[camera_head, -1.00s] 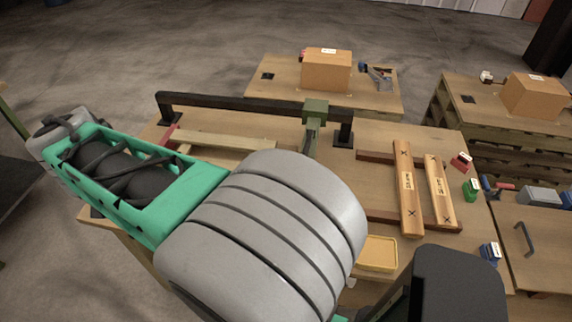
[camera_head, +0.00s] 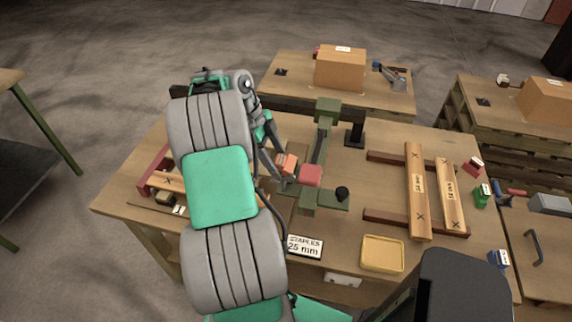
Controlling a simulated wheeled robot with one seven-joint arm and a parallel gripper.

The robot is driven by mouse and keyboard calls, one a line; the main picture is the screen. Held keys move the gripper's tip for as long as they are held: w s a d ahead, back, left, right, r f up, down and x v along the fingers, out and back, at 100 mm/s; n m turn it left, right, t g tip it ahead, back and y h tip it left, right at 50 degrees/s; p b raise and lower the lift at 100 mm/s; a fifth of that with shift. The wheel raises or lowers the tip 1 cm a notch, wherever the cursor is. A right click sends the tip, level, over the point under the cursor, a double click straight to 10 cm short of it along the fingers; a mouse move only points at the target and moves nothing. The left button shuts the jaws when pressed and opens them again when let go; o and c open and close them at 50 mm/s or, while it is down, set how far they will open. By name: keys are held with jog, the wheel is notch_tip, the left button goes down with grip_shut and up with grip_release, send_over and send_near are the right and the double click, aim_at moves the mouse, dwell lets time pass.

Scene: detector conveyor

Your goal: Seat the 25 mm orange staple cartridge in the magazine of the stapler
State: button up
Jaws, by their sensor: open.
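The small orange staple cartridge (camera_head: 288,163) is at the stapler's left side, close to the red block (camera_head: 311,175) on it. The olive-green stapler (camera_head: 323,142) stands on the workbench, with a black knob (camera_head: 342,193) at its front right. My gripper (camera_head: 279,165) is open, with its dark fingers pointing down at the orange cartridge. I cannot tell whether the fingers touch it, or whether it lies inside the magazine. My arm hides part of the bench left of the stapler.
A sign reading "STAPLES 25 mm" (camera_head: 304,247) and an empty yellow tray (camera_head: 383,253) are at the front. Wooden slats (camera_head: 417,190) lie on rails at right. Small red (camera_head: 473,166), green (camera_head: 482,195) and blue (camera_head: 498,260) items line the right edge. A cardboard box (camera_head: 340,68) stands behind.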

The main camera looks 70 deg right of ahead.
jog(key=shift+f, duration=0.1)
jog(key=shift+c, duration=0.5)
grip_shut()
